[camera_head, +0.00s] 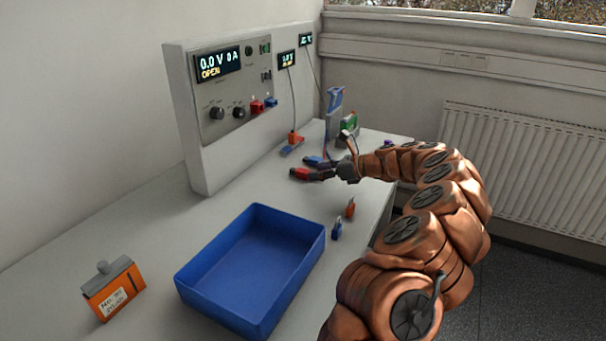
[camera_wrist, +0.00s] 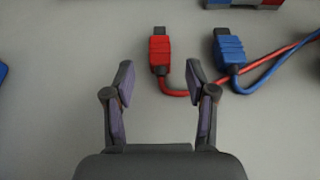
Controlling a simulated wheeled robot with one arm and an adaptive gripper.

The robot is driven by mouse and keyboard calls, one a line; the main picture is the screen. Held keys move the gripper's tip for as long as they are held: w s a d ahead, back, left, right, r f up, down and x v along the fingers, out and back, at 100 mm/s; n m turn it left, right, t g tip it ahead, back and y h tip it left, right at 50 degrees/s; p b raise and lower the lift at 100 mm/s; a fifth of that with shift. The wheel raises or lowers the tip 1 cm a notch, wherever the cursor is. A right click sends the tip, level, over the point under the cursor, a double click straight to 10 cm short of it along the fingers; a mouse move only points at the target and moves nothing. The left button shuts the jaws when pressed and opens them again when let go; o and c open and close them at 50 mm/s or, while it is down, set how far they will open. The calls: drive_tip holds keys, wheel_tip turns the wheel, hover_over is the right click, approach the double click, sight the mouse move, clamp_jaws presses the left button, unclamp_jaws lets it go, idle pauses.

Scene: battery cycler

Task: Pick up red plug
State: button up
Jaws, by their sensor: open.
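The red plug (camera_wrist: 160,51) lies on the table in the wrist view, with a dark tip pointing up in the picture and a red cable (camera_wrist: 178,94) curving off to the right. My gripper (camera_wrist: 158,78) is open and empty. The plug's body is just beyond the fingertips, roughly between them, and its cable starts near the tip level. In the head view the red plug (camera_head: 301,174) lies on the table left of my gripper (camera_head: 338,171). Its cable is partly hidden there by my gripper.
A blue plug (camera_wrist: 228,49) lies right of the red one, close to my right finger, and its cable crosses the red cable. A blue tray (camera_head: 252,262) and an orange box (camera_head: 113,287) stand nearer on the table. The cycler panel (camera_head: 228,90) stands behind.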

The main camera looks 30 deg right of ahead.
sight(300, 173)
drive_tip(key=shift+x, duration=2.15)
drive_tip(key=shift+f, duration=0.1)
drive_tip(key=shift+c, duration=0.4)
clamp_jaws()
